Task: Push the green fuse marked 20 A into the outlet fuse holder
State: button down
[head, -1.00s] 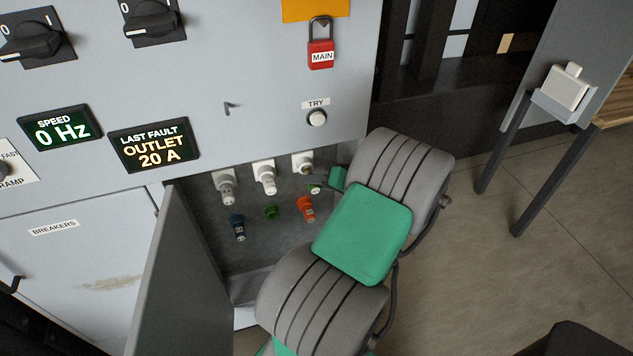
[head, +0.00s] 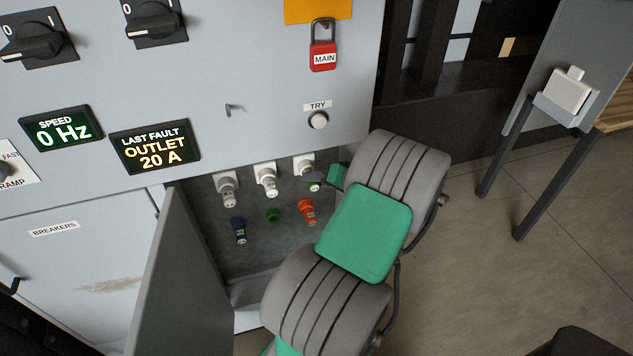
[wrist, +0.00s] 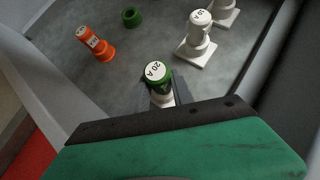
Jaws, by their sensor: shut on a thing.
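The green fuse (wrist: 157,74), its white cap reading 20 A, is between the dark fingers of my gripper (wrist: 163,92) in the wrist view. My gripper is shut on it. In the head view the fuse (head: 315,184) shows small, just below the rightmost white holder (head: 304,164). A pale part shows under the fuse in the wrist view; I cannot tell if it is the fuse's body or the holder, nor whether the fuse touches the holder. No outlet label is readable.
Two other white holders (head: 227,188) (head: 267,178) carry pieces to the left. Below are a dark blue fuse (head: 239,230), an empty green ring (head: 273,215) and an orange fuse (head: 307,211). The open cabinet door (head: 180,270) stands left of my arm.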

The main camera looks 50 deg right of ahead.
jog(key=shift+w+d, duration=0.15)
jog(key=shift+w, duration=0.05)
jog(key=c, duration=1)
grip_release()
jog(key=v, duration=0.7)
jog(key=shift+s+r+b, duration=0.25)
jog(key=shift+s+b, duration=0.05)
jog(key=shift+b, duration=0.05)
jog(key=shift+c, duration=0.5)
